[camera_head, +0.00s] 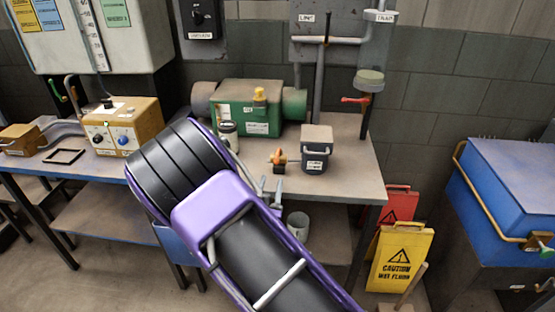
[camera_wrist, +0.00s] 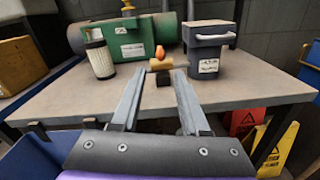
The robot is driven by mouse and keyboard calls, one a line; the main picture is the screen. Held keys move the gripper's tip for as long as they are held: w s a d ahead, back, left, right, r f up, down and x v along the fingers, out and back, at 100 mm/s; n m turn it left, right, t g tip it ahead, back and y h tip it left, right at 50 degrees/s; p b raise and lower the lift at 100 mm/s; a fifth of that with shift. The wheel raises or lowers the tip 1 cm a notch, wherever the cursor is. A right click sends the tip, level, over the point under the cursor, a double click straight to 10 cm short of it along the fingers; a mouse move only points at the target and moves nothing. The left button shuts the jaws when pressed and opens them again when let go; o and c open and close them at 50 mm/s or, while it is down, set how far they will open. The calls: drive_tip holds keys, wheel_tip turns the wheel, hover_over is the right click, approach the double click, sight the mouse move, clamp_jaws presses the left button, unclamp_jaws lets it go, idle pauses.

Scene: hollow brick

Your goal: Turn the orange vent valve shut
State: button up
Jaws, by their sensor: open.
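The orange vent valve (camera_head: 279,156) is a small brass body with an orange handle on the bench top, between the green machine and a grey lidded box. In the wrist view its orange handle (camera_wrist: 162,51) stands above the brass body, with a dark block below. My gripper (camera_head: 271,186) is open and empty at the bench's front edge, in front of the valve. In the wrist view the two fingers of my gripper (camera_wrist: 159,74) point toward the valve, apart from it. The handle's exact turn is too small to tell.
The green machine (camera_head: 245,112) and a white canister (camera_head: 228,134) stand left of the valve, the grey box (camera_head: 316,150) right. A red-handled pipe valve (camera_head: 355,100) hangs at back right. Yellow (camera_head: 400,258) and red (camera_head: 398,205) signs stand on the floor. The bench front (camera_head: 345,188) is clear.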

sight(277, 157)
drive_tip(key=w, duration=1.2)
drive_tip(key=shift+d, duration=0.35)
drive_tip(key=shift+s, duration=0.1)
drive_tip(key=shift+c, duration=0.2)
clamp_jaws()
idle(0.4)
